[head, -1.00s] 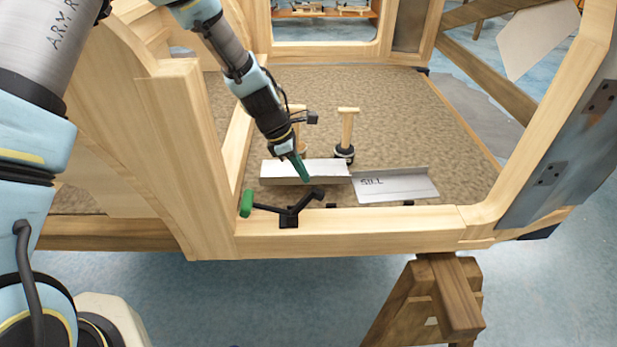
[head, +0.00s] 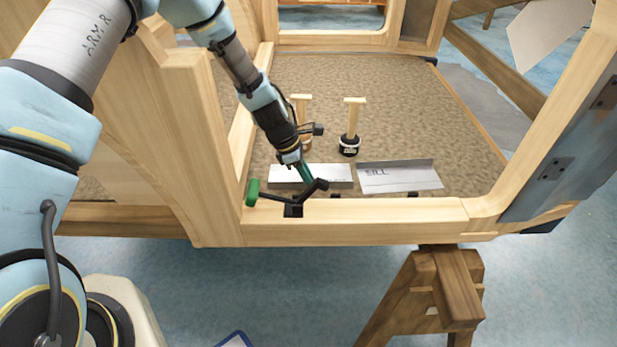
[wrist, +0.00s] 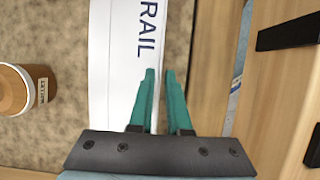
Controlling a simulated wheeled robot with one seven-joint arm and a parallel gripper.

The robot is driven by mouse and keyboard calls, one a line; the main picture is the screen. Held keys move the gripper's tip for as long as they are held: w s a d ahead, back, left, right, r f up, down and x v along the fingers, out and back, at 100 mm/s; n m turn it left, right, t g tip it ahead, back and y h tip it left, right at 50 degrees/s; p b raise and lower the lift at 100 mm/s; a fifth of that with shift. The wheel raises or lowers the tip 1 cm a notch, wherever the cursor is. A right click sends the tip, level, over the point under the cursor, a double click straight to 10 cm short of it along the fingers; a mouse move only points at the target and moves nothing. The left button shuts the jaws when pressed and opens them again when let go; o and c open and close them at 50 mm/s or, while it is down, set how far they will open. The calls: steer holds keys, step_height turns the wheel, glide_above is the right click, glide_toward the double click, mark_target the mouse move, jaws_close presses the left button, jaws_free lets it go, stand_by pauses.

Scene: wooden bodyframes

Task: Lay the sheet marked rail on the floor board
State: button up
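The white sheet marked RAIL (wrist: 117,70) lies at the front of the carpeted floor board (head: 400,110), just inside the wooden sill; it also shows in the head view (head: 290,174). Its lettering is readable in the wrist view. Whether the fingers touch the sheet is hard to tell.
A sheet marked SILL (head: 400,177) lies just right of the rail sheet. A black clamp with a green handle (head: 252,192) sits on the front beam (head: 380,212). The board's back is clear.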

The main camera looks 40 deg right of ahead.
steer(key=shift+o, duration=1.1)
steer(key=shift+r, duration=0.15)
steer(key=b+v, duration=0.2)
steer(key=v, duration=1)
